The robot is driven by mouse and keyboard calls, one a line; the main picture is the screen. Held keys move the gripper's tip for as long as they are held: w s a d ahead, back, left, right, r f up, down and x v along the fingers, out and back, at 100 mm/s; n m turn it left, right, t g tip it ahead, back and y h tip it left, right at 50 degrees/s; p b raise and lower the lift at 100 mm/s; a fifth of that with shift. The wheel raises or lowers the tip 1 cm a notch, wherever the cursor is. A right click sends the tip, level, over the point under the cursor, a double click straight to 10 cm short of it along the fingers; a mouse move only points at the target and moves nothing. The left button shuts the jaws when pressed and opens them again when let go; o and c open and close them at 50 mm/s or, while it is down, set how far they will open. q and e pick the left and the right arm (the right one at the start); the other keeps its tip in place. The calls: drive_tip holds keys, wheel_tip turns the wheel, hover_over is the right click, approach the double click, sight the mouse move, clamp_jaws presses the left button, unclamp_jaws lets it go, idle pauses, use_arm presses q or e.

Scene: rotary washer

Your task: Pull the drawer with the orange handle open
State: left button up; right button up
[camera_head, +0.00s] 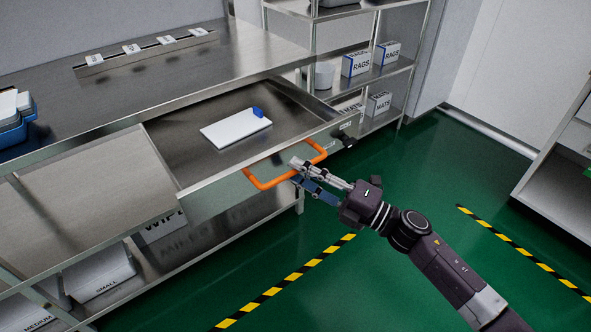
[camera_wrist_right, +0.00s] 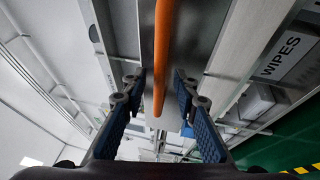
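The drawer (camera_head: 215,194) is pulled well out from under the steel counter, and its inside is exposed. Its orange handle (camera_head: 262,184) is a bar across the front panel; the handle also shows in the right wrist view (camera_wrist_right: 162,50). My right gripper (camera_head: 299,171) is at the right part of the handle. In the right wrist view, the fingers of the right gripper (camera_wrist_right: 160,92) stand on either side of the handle, with visible gaps, so it is open around the bar. My left gripper is not in view.
A white board (camera_head: 235,130) with a small blue block (camera_head: 258,113) lies in the drawer. Boxes stand on the shelf below, including a wipes box (camera_head: 160,228). A rack with rags boxes (camera_head: 356,64) is behind. The green floor (camera_head: 400,165) in front is clear.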

drive_tip(key=v, duration=1)
drive_tip(key=shift+d, duration=0.3)
drive_tip(key=shift+s, duration=0.1)
